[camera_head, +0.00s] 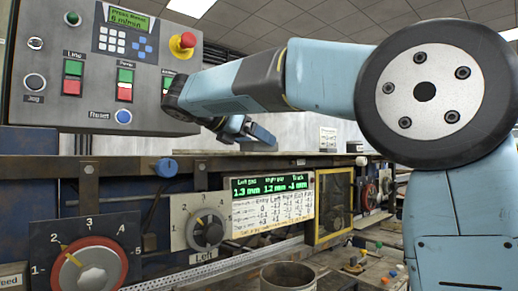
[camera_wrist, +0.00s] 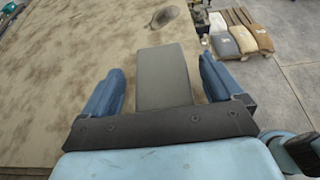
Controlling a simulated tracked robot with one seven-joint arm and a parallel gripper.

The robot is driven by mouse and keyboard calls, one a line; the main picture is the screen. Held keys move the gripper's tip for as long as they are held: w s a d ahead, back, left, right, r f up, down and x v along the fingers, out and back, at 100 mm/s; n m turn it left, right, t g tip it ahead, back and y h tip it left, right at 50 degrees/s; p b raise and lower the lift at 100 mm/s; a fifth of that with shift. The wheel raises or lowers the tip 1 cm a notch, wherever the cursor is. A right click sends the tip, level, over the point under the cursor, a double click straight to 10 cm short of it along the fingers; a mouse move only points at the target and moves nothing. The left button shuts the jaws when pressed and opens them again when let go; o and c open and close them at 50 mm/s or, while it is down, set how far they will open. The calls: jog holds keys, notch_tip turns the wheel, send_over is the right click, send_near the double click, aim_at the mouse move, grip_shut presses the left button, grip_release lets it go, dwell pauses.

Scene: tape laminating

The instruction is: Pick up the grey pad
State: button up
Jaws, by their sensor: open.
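The grey pad (camera_wrist: 164,78) is a flat grey rectangular block in the wrist view, lying on a wide tan, stained surface (camera_wrist: 60,75). My gripper (camera_wrist: 166,75) shows there with its two blue fingers apart, one on each side of the pad. A gap shows between the pad and each finger. The pad's near end is hidden behind the gripper's dark crossbar. I cannot tell how far the fingertips are above the surface. In the head view my arm reaches left, and its blue end (camera_head: 247,131) is below the control box. The pad does not show in the head view.
A control box (camera_head: 105,65) with buttons hangs at upper left in the head view. Dials (camera_head: 88,266) and a green-lit display (camera_head: 270,187) line the machine front. A round can (camera_head: 288,277) stands at the bottom. Tan and grey bags (camera_wrist: 240,35) lie at upper right in the wrist view.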

jog(key=shift+x, duration=1.3)
jog(key=c, duration=1)
